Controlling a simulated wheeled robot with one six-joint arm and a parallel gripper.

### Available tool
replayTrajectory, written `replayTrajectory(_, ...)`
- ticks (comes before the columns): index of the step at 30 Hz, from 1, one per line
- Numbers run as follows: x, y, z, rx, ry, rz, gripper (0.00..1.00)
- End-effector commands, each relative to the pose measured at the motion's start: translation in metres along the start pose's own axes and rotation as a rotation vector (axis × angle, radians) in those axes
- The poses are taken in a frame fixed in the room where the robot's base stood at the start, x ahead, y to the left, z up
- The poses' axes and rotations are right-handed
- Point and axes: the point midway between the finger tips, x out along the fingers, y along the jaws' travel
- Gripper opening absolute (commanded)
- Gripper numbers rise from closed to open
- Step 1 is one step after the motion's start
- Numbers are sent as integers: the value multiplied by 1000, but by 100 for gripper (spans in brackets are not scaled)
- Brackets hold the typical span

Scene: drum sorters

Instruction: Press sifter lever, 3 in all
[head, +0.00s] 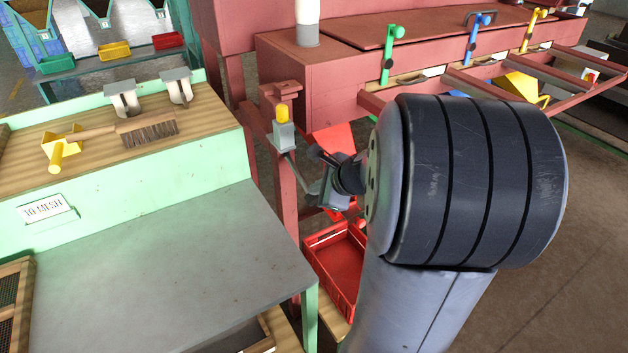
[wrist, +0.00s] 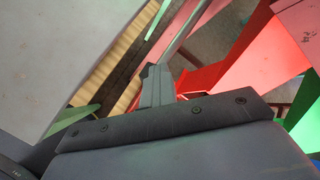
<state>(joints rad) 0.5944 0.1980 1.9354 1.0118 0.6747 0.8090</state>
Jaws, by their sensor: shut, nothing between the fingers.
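A grey box with a yellow cap (head: 282,115) sits on a red post beside the red machine. A thin grey rod (head: 298,170), which looks like the sifter lever, slants down from it toward my gripper. My gripper (head: 331,194) is just right of the rod's lower end, above a red crate. In the wrist view the fingers of my gripper (wrist: 154,75) are together with nothing between them. My wrist and arm hide part of this area, so I cannot tell whether the fingers touch the rod.
A red crate (head: 318,237) stands below my gripper. A green-edged bench with a grey top (head: 170,265) fills the left, with a brush (head: 147,132) on its shelf. The red machine (head: 285,55) carries green (head: 388,55), blue (head: 472,40) and yellow (head: 530,28) handles.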

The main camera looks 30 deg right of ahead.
Motion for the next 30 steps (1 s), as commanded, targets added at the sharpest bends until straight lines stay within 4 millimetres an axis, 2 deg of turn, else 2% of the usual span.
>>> replayTrajectory(10,-3,-2,2,0,0,2,0)
replayTrajectory(30,-32,-23,23,0,0,0,0)
